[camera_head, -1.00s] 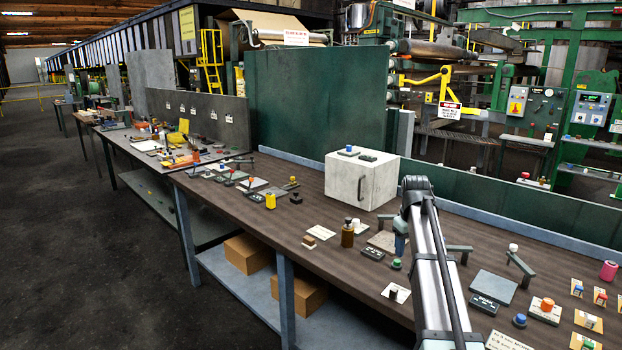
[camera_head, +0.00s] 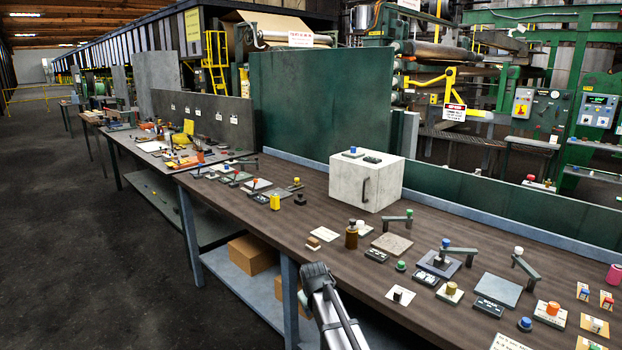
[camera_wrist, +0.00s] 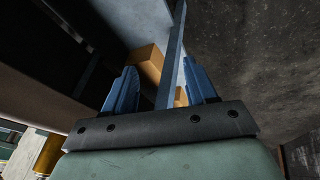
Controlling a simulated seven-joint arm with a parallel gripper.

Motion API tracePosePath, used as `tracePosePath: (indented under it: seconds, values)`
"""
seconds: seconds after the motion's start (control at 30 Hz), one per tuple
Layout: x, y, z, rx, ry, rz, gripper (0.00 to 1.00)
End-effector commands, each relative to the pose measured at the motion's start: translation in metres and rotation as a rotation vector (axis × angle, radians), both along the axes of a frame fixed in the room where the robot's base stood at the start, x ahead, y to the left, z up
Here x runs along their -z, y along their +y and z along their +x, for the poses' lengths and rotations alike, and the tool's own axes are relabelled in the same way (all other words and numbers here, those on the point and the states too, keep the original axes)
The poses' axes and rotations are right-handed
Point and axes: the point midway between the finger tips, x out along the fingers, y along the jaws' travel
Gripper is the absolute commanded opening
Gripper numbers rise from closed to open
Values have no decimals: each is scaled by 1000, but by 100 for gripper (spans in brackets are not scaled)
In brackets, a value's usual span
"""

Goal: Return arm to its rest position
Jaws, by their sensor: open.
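My arm (camera_head: 334,315) shows at the bottom centre of the head view, in front of the table's front edge. My gripper's fingers do not show in that view. In the wrist view my gripper (camera_wrist: 162,92) has two blue fingers standing well apart with nothing held between them. Beyond the fingers are a table leg (camera_wrist: 172,60), cardboard boxes (camera_wrist: 149,66) on the lower shelf and the dark floor (camera_wrist: 240,60).
The long brown workbench (camera_head: 330,235) holds a white cabinet (camera_head: 365,182), a brown bottle (camera_head: 351,236), grey plates and several small coloured pieces. A blue-grey lower shelf (camera_head: 235,280) carries boxes (camera_head: 253,254). The floor (camera_head: 90,240) on the left is clear.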

Motion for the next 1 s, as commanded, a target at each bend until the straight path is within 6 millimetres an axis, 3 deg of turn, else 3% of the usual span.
tracePosePath:
  seconds: [0.03,0.2,0.5,0.8,1.0]
  values:
    - [21,-7,-13,12,27,-1,57]
    - [85,-30,-51,65,122,0,57]
    - [183,-69,-131,164,290,2,57]
    - [262,-104,-225,267,458,2,57]
    - [302,-122,-293,337,568,0,57]
